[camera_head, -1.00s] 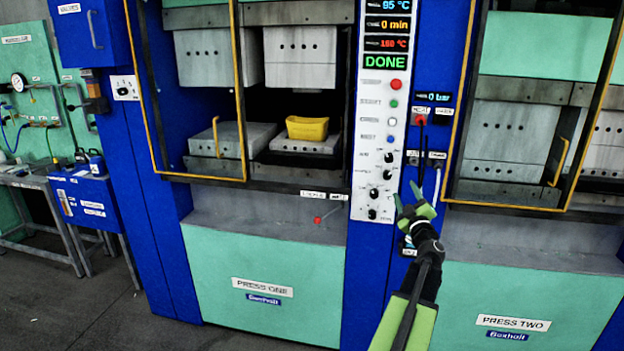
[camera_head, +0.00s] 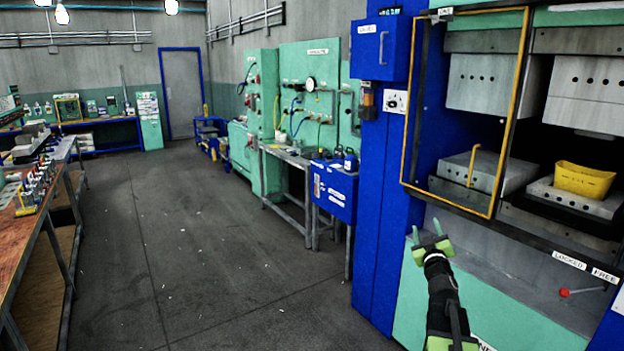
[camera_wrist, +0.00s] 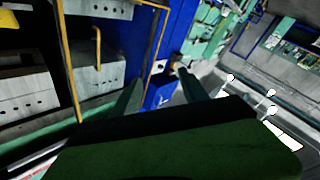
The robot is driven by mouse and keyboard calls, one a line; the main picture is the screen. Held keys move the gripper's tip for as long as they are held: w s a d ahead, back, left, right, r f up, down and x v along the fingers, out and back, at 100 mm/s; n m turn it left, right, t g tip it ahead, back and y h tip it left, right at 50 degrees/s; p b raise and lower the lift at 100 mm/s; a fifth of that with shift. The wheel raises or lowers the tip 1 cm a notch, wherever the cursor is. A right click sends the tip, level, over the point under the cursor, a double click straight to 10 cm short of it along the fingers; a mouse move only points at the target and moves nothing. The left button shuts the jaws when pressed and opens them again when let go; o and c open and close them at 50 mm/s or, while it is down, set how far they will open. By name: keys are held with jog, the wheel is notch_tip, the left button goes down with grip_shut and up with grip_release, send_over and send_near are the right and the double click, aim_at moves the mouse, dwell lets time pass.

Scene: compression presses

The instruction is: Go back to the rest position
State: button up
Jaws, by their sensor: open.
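My gripper (camera_head: 430,235) is open and empty in the head view, held up in front of the lower left part of Press One. Its two green fingers stand apart with nothing between them. They also show in the wrist view (camera_wrist: 158,92), spread, with a blue box behind them. The press (camera_head: 540,262) has a yellow-framed door at its left. Inside it, a yellow part (camera_head: 584,180) sits on a grey lower platen (camera_head: 545,190).
A grey aisle floor (camera_head: 210,260) lies open on the left. A workbench (camera_head: 25,230) runs along the far left. A green valve station (camera_head: 310,85) and a blue box (camera_head: 335,192) stand beside the press. A blue-framed door (camera_head: 181,93) is at the back.

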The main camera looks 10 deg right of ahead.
jog(key=w+a+f+m+g+y, duration=0.1)
jog(key=a+f+g, duration=0.1)
jog(key=a+f, duration=0.5)
jog(key=a+f+m+g+y, duration=0.1)
jog(key=a+f+g, duration=0.15)
jog(key=a, duration=0.85)
jog(key=w+a+f+g+y, duration=0.1)
jog(key=a+f+g, duration=0.1)
jog(key=a+f, duration=0.5)
jog(key=s+a+f+g+y, duration=0.1)
jog(key=s+a+f+g, duration=0.2)
jog(key=s, duration=0.4)
jog(key=s+a+f+g+y, duration=0.1)
jog(key=s+a+f+g, duration=0.3)
jog(key=s, duration=0.4)
jog(key=s+a+f+g+y, duration=0.1)
jog(key=s+a+f+g, duration=0.3)
jog(key=s, duration=0.4)
jog(key=shift+a+g+y, duration=0.4)
jog(key=shift+a+g, duration=0.15)
jog(key=shift+a, duration=0.05)
